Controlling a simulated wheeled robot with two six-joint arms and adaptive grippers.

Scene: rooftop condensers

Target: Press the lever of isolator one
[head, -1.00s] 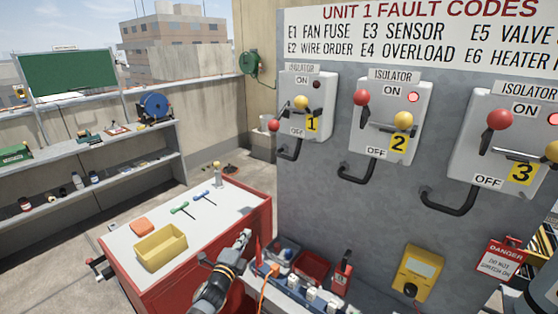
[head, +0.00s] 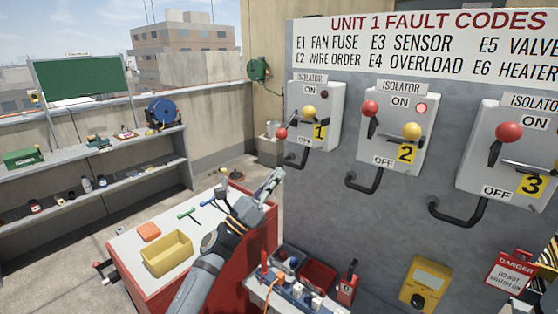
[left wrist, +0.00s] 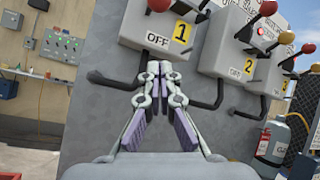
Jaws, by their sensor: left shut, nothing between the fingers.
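Isolator one (head: 318,110) is a pale grey box on the grey panel, with a yellow "1" label and a dark lamp. Its lever has a red ball (head: 281,133) at the lower left, near OFF, and a yellow ball (head: 309,112) is beside it on the front. In the left wrist view isolator one (left wrist: 140,28) is straight ahead, its red ball (left wrist: 160,4) cut by the top edge. My left gripper (head: 275,177) is shut and empty, below and left of isolator one, apart from it; its closed fingertips (left wrist: 158,68) point up toward the box. My right gripper is out of view.
Isolator two (head: 397,130) has a lit red lamp; isolator three (head: 510,150) is further right. Black pipes bend below the boxes. A red bench (head: 130,238) with a yellow bin (head: 167,253) stands left. A shelf holding red bins (head: 317,277) lies below the panel.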

